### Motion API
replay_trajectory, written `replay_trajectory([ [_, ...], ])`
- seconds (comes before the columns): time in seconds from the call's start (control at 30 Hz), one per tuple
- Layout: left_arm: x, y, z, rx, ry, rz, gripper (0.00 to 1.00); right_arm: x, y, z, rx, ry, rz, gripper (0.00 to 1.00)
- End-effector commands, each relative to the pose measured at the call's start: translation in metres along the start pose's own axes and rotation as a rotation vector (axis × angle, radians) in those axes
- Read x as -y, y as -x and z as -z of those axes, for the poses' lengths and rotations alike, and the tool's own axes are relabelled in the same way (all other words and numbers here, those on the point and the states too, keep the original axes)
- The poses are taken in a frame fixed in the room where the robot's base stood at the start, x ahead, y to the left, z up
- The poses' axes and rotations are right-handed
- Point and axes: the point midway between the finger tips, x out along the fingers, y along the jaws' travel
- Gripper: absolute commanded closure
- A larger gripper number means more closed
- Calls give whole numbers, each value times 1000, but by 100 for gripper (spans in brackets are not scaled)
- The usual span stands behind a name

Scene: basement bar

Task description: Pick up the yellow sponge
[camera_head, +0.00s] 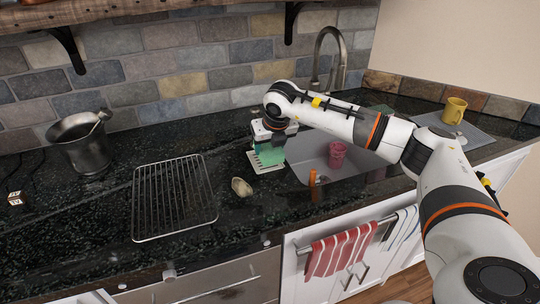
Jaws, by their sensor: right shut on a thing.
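My right gripper (273,140) points down just left of the sink, at the end of the arm that comes in from the right. It is shut on a block that shows a teal-green face, which looks like the sponge (270,157). No clear yellow side of it shows, and the fingers partly hide it. A pale slotted dish (267,169) lies on the counter below the sponge. I cannot tell whether the sponge touches the dish. My left gripper is not in view.
The sink (310,150) holds a pink cup (337,154). A wire rack (173,197), a small beige object (241,187) and a metal pot (82,143) stand on the dark counter. A yellow mug (454,110) is on a grey mat (475,135). The faucet (330,62) rises behind.

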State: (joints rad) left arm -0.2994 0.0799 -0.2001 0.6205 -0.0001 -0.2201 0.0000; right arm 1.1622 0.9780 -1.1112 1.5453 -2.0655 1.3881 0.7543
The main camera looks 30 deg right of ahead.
Motion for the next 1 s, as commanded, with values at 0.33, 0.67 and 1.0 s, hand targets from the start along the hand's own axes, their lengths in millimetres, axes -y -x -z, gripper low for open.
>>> replay_trajectory([
  [0.33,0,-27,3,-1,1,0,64,-1,30,-84,-1,6,-1,67],
  [0.67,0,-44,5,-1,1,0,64,-1,60,-151,-1,1,0,67],
  [1.0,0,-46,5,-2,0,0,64,0,69,-167,1,1,0,67],
])
